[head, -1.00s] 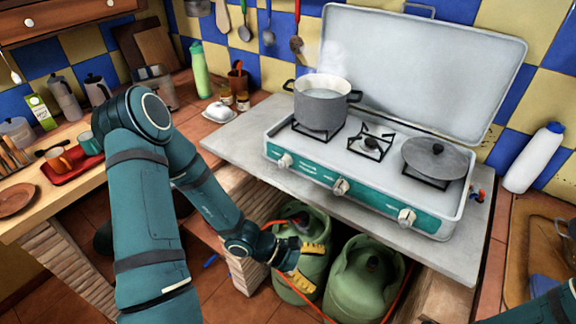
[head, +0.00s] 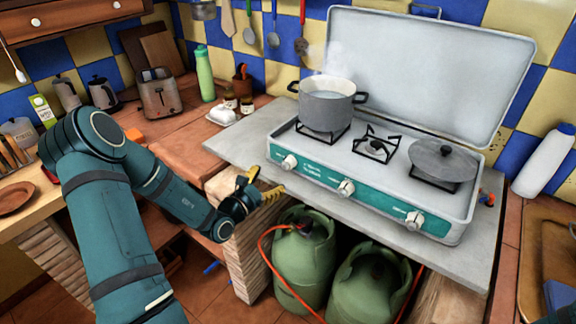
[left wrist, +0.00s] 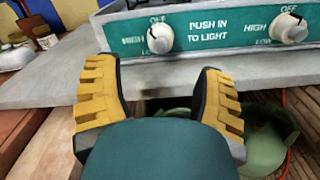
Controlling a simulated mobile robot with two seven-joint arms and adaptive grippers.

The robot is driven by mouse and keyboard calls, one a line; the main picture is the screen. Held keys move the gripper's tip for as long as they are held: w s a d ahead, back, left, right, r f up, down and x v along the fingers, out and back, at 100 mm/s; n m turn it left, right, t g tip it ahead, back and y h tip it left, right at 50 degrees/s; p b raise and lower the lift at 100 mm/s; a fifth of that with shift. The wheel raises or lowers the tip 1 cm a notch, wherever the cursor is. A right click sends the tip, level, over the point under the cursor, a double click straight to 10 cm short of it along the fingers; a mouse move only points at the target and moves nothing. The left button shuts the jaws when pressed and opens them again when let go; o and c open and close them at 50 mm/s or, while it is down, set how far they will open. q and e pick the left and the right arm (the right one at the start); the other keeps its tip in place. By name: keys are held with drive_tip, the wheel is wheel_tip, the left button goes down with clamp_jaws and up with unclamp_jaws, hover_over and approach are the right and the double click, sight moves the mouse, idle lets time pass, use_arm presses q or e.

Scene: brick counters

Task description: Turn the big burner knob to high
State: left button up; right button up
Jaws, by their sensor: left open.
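The camping stove's teal front panel (head: 318,177) carries three white knobs: a left knob (head: 289,162), a middle knob (head: 346,187) and a right knob (head: 414,220). Which one serves the big burner is not clear. My left gripper (head: 261,186), with yellow fingers, is open and empty just in front of the counter edge, below and left of the left knob. In the left wrist view, the fingers (left wrist: 155,68) are spread below the panel, with one knob (left wrist: 160,38) above the gap and another knob (left wrist: 289,27) farther right. No finger touches a knob. My right gripper is out of view.
A steaming pot (head: 327,106) stands on the left burner and a lidded pan (head: 444,160) on the right; the small middle burner (head: 374,148) is bare. The grey slab's edge (head: 300,190) juts out under the stove. Green gas bottles (head: 304,262) with an orange hose stand below.

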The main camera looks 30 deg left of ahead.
sight(284, 167)
use_arm(q)
drive_tip(key=w, duration=0.3)
drive_tip(key=w+b, duration=0.1)
drive_tip(key=w, duration=0.5)
drive_tip(key=shift+w+d, duration=0.2)
drive_tip(key=shift+d, duration=0.2)
drive_tip(key=c, duration=1.2)
